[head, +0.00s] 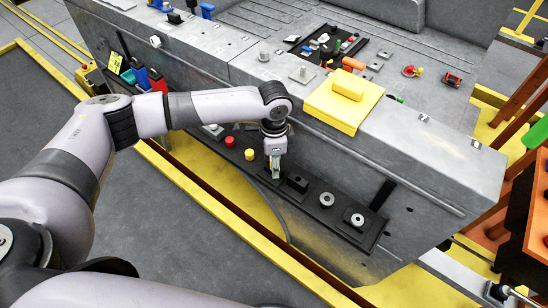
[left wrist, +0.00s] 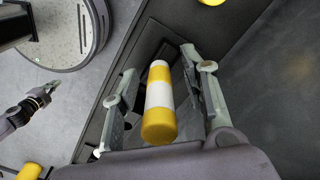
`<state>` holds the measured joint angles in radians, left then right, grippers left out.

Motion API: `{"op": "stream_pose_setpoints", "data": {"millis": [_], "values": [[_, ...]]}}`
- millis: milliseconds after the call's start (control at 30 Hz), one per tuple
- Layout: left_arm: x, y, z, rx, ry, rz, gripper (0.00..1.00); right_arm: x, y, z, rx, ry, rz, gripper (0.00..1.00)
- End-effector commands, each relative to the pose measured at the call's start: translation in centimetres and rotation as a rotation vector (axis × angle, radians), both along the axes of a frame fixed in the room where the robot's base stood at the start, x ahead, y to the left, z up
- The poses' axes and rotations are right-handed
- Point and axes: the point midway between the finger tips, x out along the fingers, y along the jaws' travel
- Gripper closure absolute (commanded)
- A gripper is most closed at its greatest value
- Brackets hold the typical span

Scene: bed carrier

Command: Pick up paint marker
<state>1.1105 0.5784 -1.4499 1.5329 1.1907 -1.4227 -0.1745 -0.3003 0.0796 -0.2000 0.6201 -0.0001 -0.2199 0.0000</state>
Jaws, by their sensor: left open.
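The paint marker (left wrist: 159,105) is a yellow cylinder with a white band. In the left wrist view it stands between the two fingers of my left gripper (left wrist: 158,66), which are apart with visible gaps on both sides. In the head view my left gripper (head: 274,172) points down at the dark ledge along the front of the grey bed carrier; the marker is mostly hidden there by the gripper. My right gripper (left wrist: 44,96) appears small at the left of the left wrist view, away from the marker; its fingers are too small to judge.
The dark ledge (head: 320,212) also bears a black block (head: 298,183), round metal knobs (head: 327,200), and red (head: 230,142) and yellow (head: 249,154) buttons close to the gripper. A yellow box (head: 344,101) sits on the carrier top. A yellow rail runs along the floor in front.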

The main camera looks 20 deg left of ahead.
Motion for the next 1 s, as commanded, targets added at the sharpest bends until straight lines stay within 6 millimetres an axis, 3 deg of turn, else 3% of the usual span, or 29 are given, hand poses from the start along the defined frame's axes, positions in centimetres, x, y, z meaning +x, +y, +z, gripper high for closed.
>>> {"op": "stream_pose_setpoints", "data": {"millis": [133, 733, 1000], "values": [[-0.01, 0.0, 0.0, 0.0, 0.0, 0.0, 0.6, 0.03, 0.14, -0.02, 0.002, -0.001, -0.001, 1.0], [-0.01, 0.02, 0.03, 0.0, 0.0, 0.0, 1.0, 0.06, 0.12, -0.01, 0.001, -0.001, -0.001, 1.0], [0.0, 0.01, 0.07, 0.0, 0.0, 0.0, 1.0, 0.06, 0.11, -0.01, 0.001, -0.001, -0.001, 1.0]]}}
